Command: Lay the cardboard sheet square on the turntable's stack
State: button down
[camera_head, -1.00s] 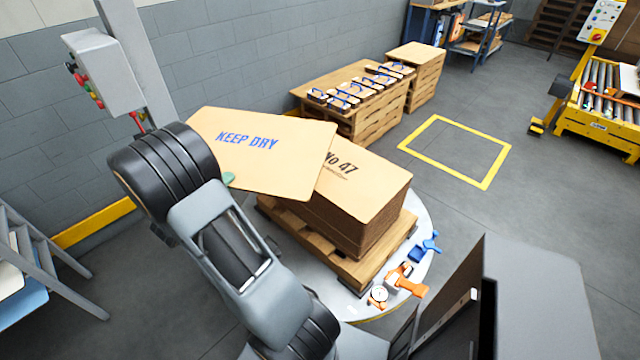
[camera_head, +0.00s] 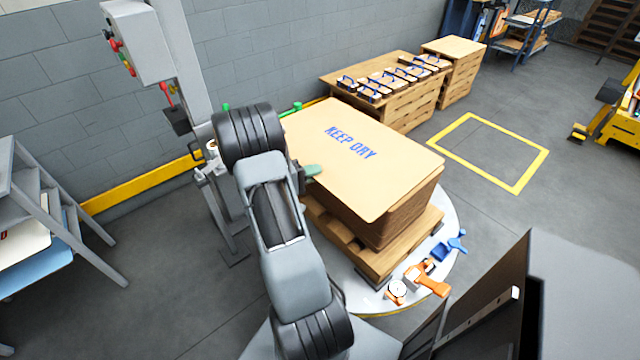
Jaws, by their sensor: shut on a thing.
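The cardboard sheet (camera_head: 365,150), tan and printed "KEEP DRY" in blue, lies over the stack (camera_head: 408,212) on the turntable (camera_head: 452,212). It covers the stack's top, and its edges run about in line with the stack's sides. I cannot tell whether it rests on the stack or hangs slightly above. My gripper (camera_head: 313,170) shows only as a green tip at the sheet's left edge, shut on the sheet. The rest of the gripper is hidden by my arm. The stack sits on a wooden pallet (camera_head: 385,262) on the round turntable.
A grey post with a control box (camera_head: 140,40) stands behind my arm. Pallets with blue-handled blocks (camera_head: 395,82) stand behind. A yellow floor square (camera_head: 488,150) is empty.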

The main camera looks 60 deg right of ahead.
jog(key=shift+s+d+f+b, duration=0.15)
jog(key=shift+d+f, duration=0.15)
jog(key=shift+f, duration=0.55)
jog(key=shift+s+d+f+b, duration=0.15)
jog(key=shift+d+f, duration=0.1)
jog(key=shift+f, duration=0.65)
jog(key=shift+s+d+f+b, duration=0.15)
jog(key=shift+d+f, duration=0.15)
jog(key=shift+f, duration=0.65)
jog(key=c, duration=1.2)
grip_release()
jog(key=shift+c, duration=0.2)
